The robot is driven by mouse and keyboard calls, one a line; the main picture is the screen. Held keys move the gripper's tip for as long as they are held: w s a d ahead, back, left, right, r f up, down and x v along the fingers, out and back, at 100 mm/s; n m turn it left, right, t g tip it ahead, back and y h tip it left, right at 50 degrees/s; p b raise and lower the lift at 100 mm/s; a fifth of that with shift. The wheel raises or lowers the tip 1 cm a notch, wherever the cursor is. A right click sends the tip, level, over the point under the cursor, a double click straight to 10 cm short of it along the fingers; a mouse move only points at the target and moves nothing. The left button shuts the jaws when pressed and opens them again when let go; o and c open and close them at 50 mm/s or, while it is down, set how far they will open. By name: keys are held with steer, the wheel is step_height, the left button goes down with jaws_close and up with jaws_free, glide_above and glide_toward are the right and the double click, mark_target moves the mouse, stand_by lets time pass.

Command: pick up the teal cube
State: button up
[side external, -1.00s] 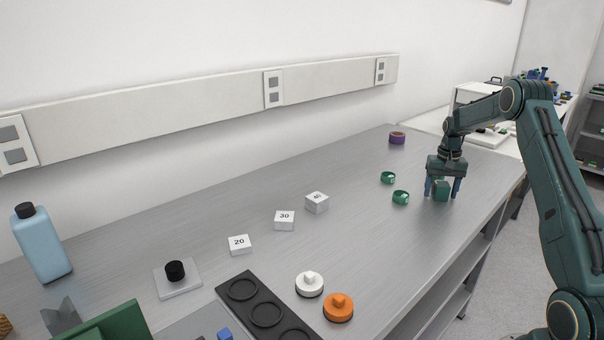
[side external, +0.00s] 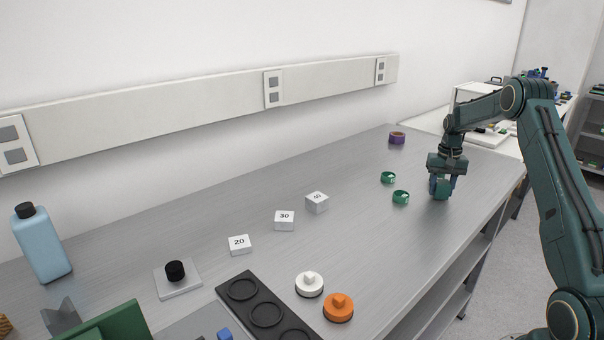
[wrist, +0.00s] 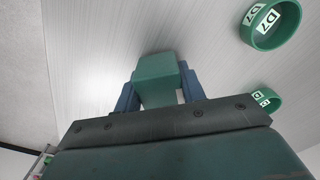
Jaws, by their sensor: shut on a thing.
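The teal cube (side external: 440,189) is at the far right end of the metal bench. My gripper (side external: 441,188) points down over it with its blue fingers shut on its two sides. In the wrist view, the teal cube (wrist: 157,80) sits between the two blue fingers of my gripper (wrist: 158,92), one on each side. The cube looks at or very near the bench top; I cannot tell whether there is a gap beneath it.
Two green rings, one (side external: 401,197) nearer and one (side external: 388,177) farther, lie left of my gripper. A purple roll (side external: 397,138) is behind. White numbered blocks (side external: 284,220), a white knob (side external: 309,284) and an orange knob (side external: 338,307) stand nearer. The bench's front edge is close on the right.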

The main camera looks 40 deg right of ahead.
mark_target(443, 182)
step_height(443, 182, up, 20)
steer(key=shift+f, duration=0.25)
stand_by(0.3)
stand_by(0.5)
